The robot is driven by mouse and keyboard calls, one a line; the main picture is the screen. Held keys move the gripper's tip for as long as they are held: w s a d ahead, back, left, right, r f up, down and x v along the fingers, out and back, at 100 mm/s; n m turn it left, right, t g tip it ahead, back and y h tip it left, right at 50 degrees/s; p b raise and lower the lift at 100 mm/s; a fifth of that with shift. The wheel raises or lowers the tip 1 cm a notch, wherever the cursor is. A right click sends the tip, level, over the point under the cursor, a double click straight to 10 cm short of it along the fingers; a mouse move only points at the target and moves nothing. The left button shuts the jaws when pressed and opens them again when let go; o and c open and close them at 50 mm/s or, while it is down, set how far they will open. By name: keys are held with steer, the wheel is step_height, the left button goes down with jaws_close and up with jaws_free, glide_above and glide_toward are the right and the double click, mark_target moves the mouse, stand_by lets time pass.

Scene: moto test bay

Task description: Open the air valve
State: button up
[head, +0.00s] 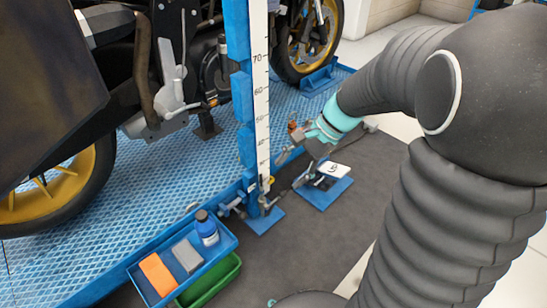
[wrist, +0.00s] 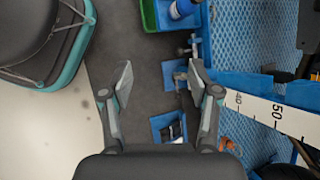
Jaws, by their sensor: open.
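Metal pipe fittings (head: 264,200) stand on a small blue plate at the foot of the ruled blue post; the air valve seems to be among them, but its handle and setting are too small to tell. In the wrist view the fittings (wrist: 181,76) show on their blue plate beside the right finger. My gripper (head: 291,170) is open and empty, just right of the post in the head view. In the wrist view my gripper (wrist: 161,76) has its fingers wide apart over dark floor, with the fittings partly behind the right fingertip.
The ruled blue post (head: 262,90) rises close to my gripper. A second blue plate (head: 322,190) with a white-topped item lies to the right. A blue tray (head: 222,238) holds a bottle, an orange block and a grey block, above a green bin (head: 215,282). Motorcycles stand behind.

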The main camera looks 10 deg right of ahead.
steer(key=w+d+f+m+t+y+b, duration=0.1)
steer(key=w+d+f+m+y+b, duration=0.2)
steer(key=w+f+m, duration=0.55)
steer(key=w+d+f+m+t+y+b, duration=0.15)
steer(key=w+f+m+y, duration=0.35)
steer(key=f, duration=0.7)
steer(key=m+t+b, duration=0.3)
steer(key=m+t, duration=0.6)
steer(key=m, duration=0.3)
glide_toward(283, 194)
steer(key=shift+g, duration=0.25)
steer(key=x, duration=0.7)
steer(key=w+f+x, duration=0.1)
steer(key=x, duration=0.2)
steer(key=shift+w+f, duration=0.1)
steer(key=shift+w, duration=0.05)
steer(key=shift+d, duration=0.1)
jaws_close()
